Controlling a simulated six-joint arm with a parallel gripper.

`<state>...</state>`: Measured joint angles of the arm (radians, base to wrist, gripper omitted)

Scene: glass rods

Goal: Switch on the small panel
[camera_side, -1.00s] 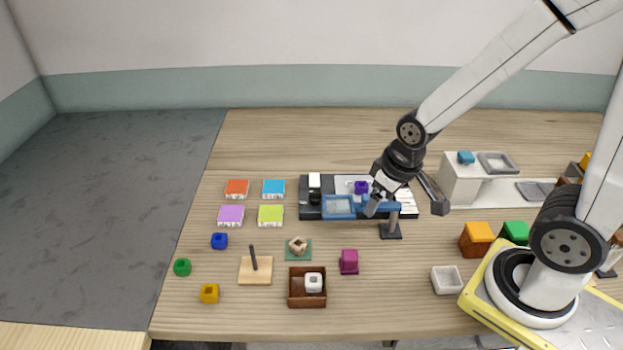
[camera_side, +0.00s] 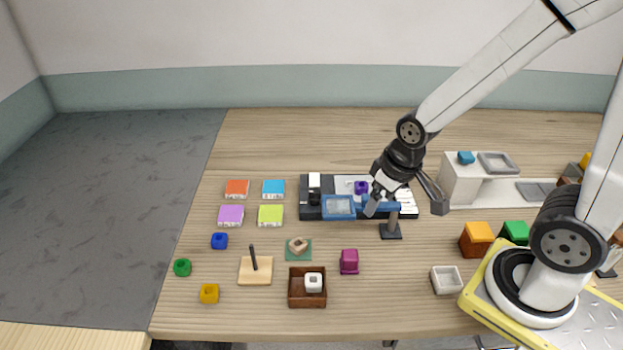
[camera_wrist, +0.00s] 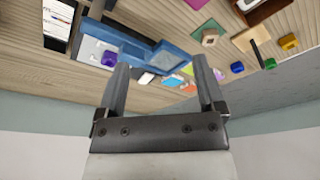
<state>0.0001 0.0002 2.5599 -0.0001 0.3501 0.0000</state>
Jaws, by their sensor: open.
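A dark panel (camera_side: 310,212) with a white upright block (camera_side: 314,185) at its left end lies at the middle of the table in the side view. Its right part is pale and bears a purple knob (camera_side: 361,187), also seen in the wrist view (camera_wrist: 109,60). I cannot tell which part is a switch or whether it is on. A blue frame (camera_side: 338,207) with a pale window stands in front of the panel. My gripper (camera_side: 405,208) is open and empty over the panel's right end, near the blue frame, and hides part of both. Its two fingers are spread in the wrist view (camera_wrist: 160,62).
A dark stand (camera_side: 391,230) is below the blue frame's right end. Several coloured tiles (camera_side: 236,189) lie to the left. In front are a peg board (camera_side: 255,272), a brown box (camera_side: 306,300) and a magenta block (camera_side: 349,262). A white unit (camera_side: 462,185) stands right.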

